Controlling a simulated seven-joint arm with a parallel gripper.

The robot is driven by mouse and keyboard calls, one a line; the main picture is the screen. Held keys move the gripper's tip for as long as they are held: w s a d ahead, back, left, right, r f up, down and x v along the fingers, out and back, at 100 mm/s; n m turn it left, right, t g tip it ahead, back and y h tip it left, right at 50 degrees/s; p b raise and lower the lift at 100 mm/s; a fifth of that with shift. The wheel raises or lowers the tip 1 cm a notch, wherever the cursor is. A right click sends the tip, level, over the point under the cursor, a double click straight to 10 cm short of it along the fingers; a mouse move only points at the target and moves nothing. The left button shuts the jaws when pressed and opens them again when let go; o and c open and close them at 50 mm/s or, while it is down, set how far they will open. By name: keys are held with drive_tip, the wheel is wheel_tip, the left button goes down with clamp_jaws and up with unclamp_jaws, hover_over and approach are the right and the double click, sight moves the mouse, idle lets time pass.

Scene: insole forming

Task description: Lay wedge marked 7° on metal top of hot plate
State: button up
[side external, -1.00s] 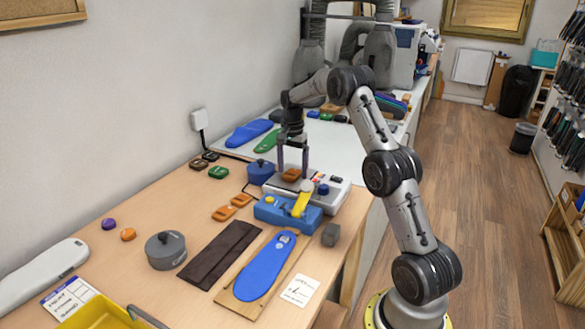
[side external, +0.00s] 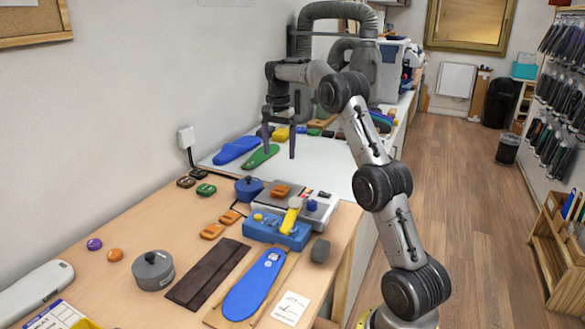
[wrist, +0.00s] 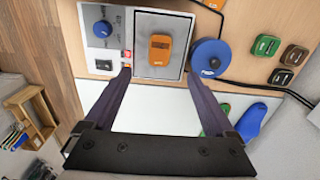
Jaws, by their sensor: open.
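An orange wedge (side external: 280,190) lies on the metal top of the hot plate (side external: 325,212). In the wrist view the same wedge (wrist: 159,48) sits flat, inside the edges of the metal top (wrist: 143,28); its marking is too small to read. My gripper (side external: 279,152) is open and empty, raised above and behind the hot plate, apart from the wedge. In the wrist view the fingers (wrist: 166,100) are spread wide with nothing between them. Two more orange wedges, one in front (side external: 212,231) and one behind (side external: 230,216), lie on the wooden table left of the hot plate.
A blue round pot (side external: 249,188) stands left of the hot plate. A blue device with a yellow lever (side external: 278,232) is in front. Green (side external: 205,190) and brown (side external: 186,181) wedges lie near the wall. Blue and green insoles lie on the white surface behind.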

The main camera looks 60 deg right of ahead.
drive_tip(key=s+a+r+n+t, duration=0.1)
drive_tip(key=s+a+r+n, duration=0.2)
drive_tip(key=a, duration=0.4)
drive_tip(key=s+a+r+n+t, duration=0.1)
drive_tip(key=s+a+r+n, duration=0.15)
drive_tip(key=a, duration=0.35)
drive_tip(key=s+a+r+n, duration=0.2)
drive_tip(key=a+r+n, duration=0.15)
drive_tip(key=a, duration=0.35)
drive_tip(key=s+a+f+n+t, duration=0.1)
drive_tip(key=s+a+f+n, duration=0.2)
drive_tip(key=s+a, duration=0.3)
drive_tip(key=s+a+f+n+t, duration=0.2)
drive_tip(key=s+a+f+n, duration=0.2)
drive_tip(key=s, duration=0.9)
drive_tip(key=a+n, duration=0.1)
drive_tip(key=a, duration=0.2)
drive_tip(key=shift+n+t, duration=0.3)
drive_tip(key=shift+n, duration=0.1)
